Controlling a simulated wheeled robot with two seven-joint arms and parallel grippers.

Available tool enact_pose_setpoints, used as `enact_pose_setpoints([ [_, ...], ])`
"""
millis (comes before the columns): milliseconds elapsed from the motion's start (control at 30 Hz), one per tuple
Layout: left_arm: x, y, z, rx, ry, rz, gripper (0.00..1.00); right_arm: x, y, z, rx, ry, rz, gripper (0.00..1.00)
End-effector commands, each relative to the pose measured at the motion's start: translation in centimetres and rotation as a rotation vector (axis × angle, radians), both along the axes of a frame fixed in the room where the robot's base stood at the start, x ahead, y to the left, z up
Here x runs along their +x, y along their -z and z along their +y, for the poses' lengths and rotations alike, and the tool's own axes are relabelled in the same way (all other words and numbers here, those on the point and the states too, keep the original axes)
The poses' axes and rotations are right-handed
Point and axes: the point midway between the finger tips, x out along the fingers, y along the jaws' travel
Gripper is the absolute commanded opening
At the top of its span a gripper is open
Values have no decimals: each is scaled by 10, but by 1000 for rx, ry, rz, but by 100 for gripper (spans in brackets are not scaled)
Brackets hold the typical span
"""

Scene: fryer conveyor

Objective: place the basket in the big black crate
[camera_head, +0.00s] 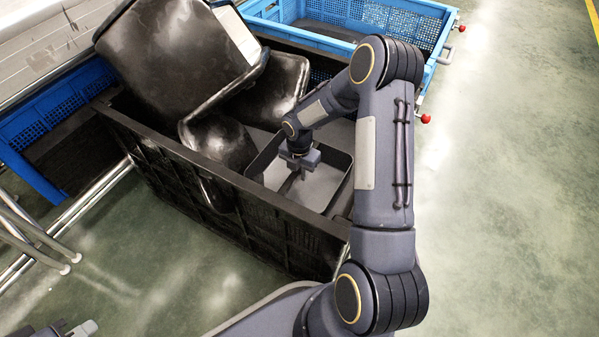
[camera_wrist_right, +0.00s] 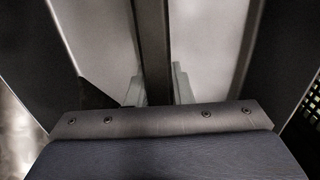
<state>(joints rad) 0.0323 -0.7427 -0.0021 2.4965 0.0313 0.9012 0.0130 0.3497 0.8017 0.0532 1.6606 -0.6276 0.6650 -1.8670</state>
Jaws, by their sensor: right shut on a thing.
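The big black crate (camera_head: 275,228) stands on the floor in the middle of the head view. A basket (camera_head: 318,190) with a dark rim and grey inside sits within the crate's right end, upright as far as I can see. My right gripper (camera_head: 289,186) reaches down into it. In the right wrist view, its fingers (camera_wrist_right: 158,88) are shut on the basket's dark middle bar (camera_wrist_right: 152,40). Whether the basket rests on the crate floor is hidden. Only the tip of my left gripper (camera_head: 80,329) shows at the lower left, away from the crate; its opening is unclear.
Several dark, worn bins, including a large tilted one (camera_head: 175,65), are heaped in the crate's left part and rise above its rim. A blue crate (camera_head: 385,40) stands behind. Metal rails (camera_head: 100,190) and another blue crate (camera_head: 50,125) are at left. The floor at right is clear.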

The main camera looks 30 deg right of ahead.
Motion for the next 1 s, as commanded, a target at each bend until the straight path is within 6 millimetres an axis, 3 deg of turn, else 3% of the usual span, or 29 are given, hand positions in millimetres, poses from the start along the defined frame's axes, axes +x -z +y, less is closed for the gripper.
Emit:
enact_pose_setpoints([
  [167, 0, 2, 0, 0, 0, 0, 0, 0, 3, 0, 0, 0, -1, 0],
  [200, 0, 1, 0, 0, 0, 0, 0, 0, 3, 0, 0, 0, 0, 22],
  [367, 0, 1, 0, 0, 0, 0, 0, 0, 3, 0, 1, 0, 0, 42],
  [733, 0, -4, 0, 0, 0, 0, 0, 0, -7, 0, 0, 1, -1, 42],
  [1000, 0, -30, 0, 0, 0, 0, 0, 1, -62, 0, 0, 2, -3, 42],
])
